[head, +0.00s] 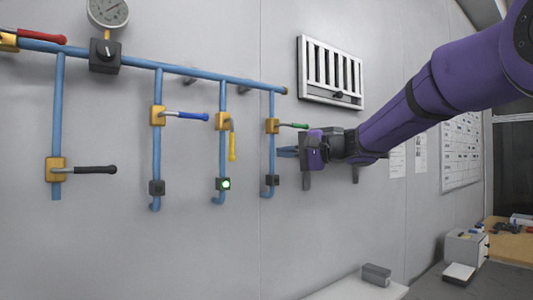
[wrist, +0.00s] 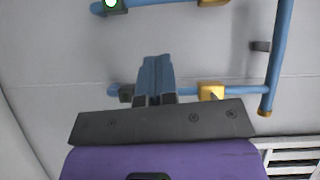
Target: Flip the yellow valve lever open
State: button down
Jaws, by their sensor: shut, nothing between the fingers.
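The yellow valve lever (head: 232,140) hangs down from its brass valve body (head: 222,121), pointing along the third blue drop pipe and a little to its right. A small black box with a lit green light (head: 223,184) sits lower on that pipe. In the wrist view the green light (wrist: 112,3) and part of that valve body (wrist: 212,2) show at the top edge; the yellow lever is not visible there. My gripper (head: 287,152) is shut and empty, right of the lever and apart from it, near the rightmost drop pipe. Its fingers (wrist: 155,75) show in the wrist view.
A green lever (head: 293,125) sticks out right, just above my gripper. Blue (head: 188,115), black (head: 95,170) and red (head: 42,37) levers stick out sideways on other pipes. A gauge (head: 108,11) and a vent (head: 330,72) are higher on the wall.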

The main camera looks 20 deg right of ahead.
jog(key=shift+v, duration=1.45)
jog(key=shift+a, duration=0.1)
jog(key=s+a+f+n+g+h, duration=0.25)
jog(key=s+f, duration=0.35)
jog(key=s, duration=0.3)
jog(key=s+d+f+n+g+h, duration=0.1)
jog(key=s+d+f+n+h, duration=0.1)
jog(key=s+f+h, duration=0.3)
jog(key=s+d+f+n+g+h, duration=0.2)
jog(key=s+f+h, duration=0.4)
jog(key=s+f, duration=0.5)
jog(key=s, duration=0.5)
jog(key=shift+d+f, duration=0.15)
jog(key=shift+s, duration=0.1)
